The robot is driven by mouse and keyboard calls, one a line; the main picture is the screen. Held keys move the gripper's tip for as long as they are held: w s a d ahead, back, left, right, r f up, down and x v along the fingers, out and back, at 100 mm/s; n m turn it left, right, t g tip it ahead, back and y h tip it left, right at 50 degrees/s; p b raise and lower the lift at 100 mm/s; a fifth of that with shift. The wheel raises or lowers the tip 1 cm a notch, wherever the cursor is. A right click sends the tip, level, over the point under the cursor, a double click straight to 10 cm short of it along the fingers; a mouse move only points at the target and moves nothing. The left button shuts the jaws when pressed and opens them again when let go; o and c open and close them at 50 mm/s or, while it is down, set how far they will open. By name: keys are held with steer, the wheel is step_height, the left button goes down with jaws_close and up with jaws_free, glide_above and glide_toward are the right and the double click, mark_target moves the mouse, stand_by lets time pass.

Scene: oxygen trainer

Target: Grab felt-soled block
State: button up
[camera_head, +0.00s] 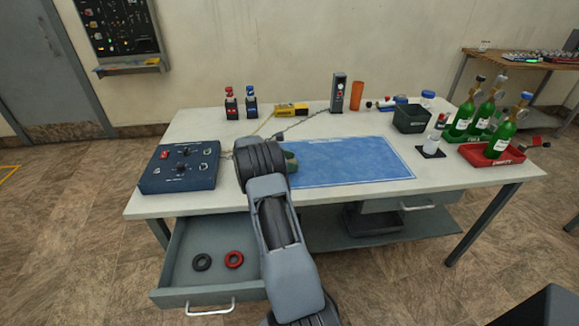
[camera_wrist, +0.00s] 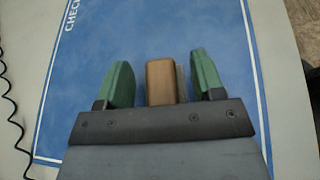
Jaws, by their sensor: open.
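A brown block (camera_wrist: 161,82) with a greyish strip along its right side is over the blue mat in the wrist view. I take it for the felt-soled block; its underside is hidden. My gripper (camera_wrist: 160,66) is open, with one green finger on each side of the block. Gaps show between the block and both fingers, the right one smaller. In the head view my arm hides the block, and only a bit of my green gripper (camera_head: 290,160) shows at the left end of the blue mat (camera_head: 352,161).
A dark blue control box (camera_head: 179,168) stands left of my arm. An open drawer (camera_head: 208,264) holds a black ring and a red ring. The mat's right part is clear.

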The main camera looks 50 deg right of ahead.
steer(key=shift+c, duration=0.3)
steer(key=c, duration=0.9)
steer(key=shift+c, duration=0.2)
